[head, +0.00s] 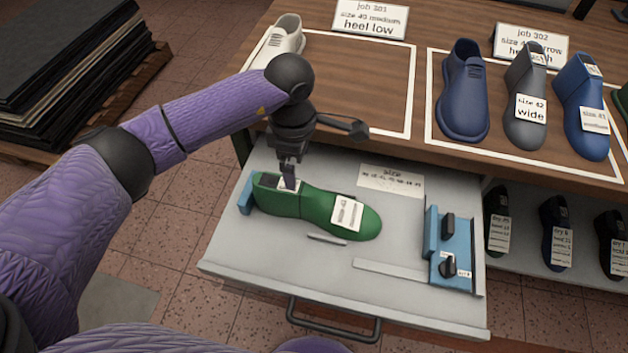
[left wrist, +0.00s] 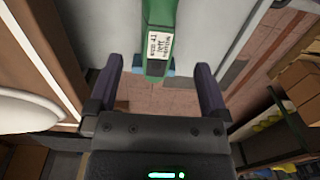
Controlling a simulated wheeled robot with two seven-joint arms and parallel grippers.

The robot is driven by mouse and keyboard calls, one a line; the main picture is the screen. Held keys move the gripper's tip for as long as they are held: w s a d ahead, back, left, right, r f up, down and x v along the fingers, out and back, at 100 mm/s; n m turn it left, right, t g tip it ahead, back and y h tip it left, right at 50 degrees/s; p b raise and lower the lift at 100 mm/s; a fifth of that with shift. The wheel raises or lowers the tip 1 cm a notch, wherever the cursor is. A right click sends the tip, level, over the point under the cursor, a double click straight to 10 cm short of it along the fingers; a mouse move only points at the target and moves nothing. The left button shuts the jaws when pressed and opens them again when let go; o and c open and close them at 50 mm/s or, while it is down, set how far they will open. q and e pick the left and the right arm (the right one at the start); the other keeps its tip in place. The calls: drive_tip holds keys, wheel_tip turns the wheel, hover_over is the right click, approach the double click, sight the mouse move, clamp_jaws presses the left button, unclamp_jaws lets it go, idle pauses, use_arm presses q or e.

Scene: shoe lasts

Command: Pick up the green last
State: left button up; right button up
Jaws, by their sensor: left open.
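The green last (head: 312,205) lies on its sole in the open grey drawer, toe to the right, with a white label on its forefoot. Its heel end touches or nearly touches a blue stop (head: 246,195). My left gripper (head: 289,180) is over the heel end of the last, pointing down. In the left wrist view the open fingers (left wrist: 158,92) stand apart with nothing between them. There the green last (left wrist: 160,18) shows its labelled heel end beyond the fingertips. Whether a finger touches the last cannot be told. My right gripper is not in view.
The drawer (head: 290,265) also holds a blue fixture (head: 447,250) with black knobs at its right. Above it, the wooden table (head: 340,80) carries a white last (head: 281,38), blue lasts and a grey one (head: 526,100). More lasts stand on the lower shelf.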

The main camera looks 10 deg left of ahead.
sight(298, 186)
use_arm(q)
drive_tip(key=shift+w+f, duration=0.1)
drive_tip(key=shift+f, duration=0.3)
drive_tip(key=f+b, duration=0.1)
drive_tip(key=f, duration=0.3)
drive_tip(key=f+b, duration=0.2)
drive_tip(key=f, duration=0.3)
drive_tip(key=shift+s, duration=0.2)
drive_tip(key=shift+r, duration=0.1)
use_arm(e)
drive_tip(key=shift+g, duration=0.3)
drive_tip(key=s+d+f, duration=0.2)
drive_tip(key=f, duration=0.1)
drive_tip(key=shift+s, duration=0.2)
use_arm(q)
drive_tip(key=shift+c, duration=0.9)
clamp_jaws()
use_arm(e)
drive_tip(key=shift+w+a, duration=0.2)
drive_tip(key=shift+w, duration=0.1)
